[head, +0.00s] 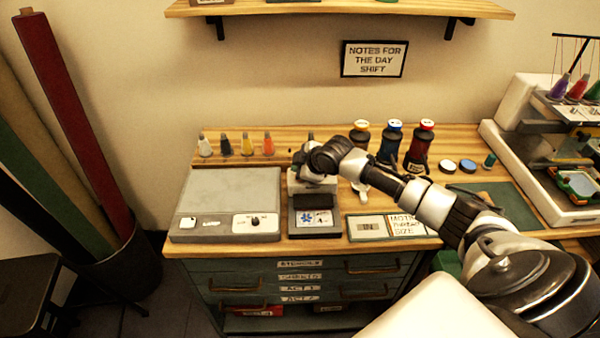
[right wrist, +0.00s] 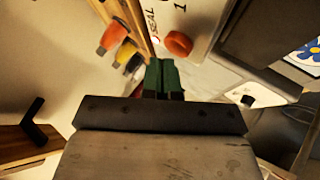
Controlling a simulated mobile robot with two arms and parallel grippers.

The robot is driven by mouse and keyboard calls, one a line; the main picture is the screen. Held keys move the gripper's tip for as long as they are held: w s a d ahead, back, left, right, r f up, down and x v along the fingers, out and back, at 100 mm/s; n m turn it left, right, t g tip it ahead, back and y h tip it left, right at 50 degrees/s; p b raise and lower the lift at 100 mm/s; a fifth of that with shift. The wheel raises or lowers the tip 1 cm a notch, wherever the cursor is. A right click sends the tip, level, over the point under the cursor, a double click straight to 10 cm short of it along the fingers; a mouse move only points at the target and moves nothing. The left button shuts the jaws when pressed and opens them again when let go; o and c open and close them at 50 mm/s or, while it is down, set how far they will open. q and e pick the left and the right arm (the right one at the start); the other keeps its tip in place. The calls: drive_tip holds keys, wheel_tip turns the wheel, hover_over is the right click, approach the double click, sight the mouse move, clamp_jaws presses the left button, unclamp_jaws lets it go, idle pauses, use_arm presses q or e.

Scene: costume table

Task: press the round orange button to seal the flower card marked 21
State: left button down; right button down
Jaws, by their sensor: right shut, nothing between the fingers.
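The round orange button (right wrist: 178,43) shows in the right wrist view on a pale panel lettered "SEAL". My right gripper (right wrist: 162,76) is shut and empty, its green fingertips close beside the button, lower left of it in that view. I cannot tell how high they are above the panel. The flower card (head: 315,218), with a blue flower, lies at the front of the small sealing machine (head: 317,232); part of it also shows in the right wrist view (right wrist: 308,55). Its number is not readable. In the head view my right arm hides the button. My left gripper is not in view.
A grey flat press (head: 235,190) stands left of the machine. Spools of coloured thread (head: 391,140) stand behind my right arm, and small cones (head: 246,144) line the back.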

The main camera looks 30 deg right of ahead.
drive_tip(key=shift+r, duration=0.35)
wheel_tip(320, 180, up, 5)
drive_tip(key=p, duration=0.5)
drive_tip(key=shift+r, duration=0.1)
idle(0.6)
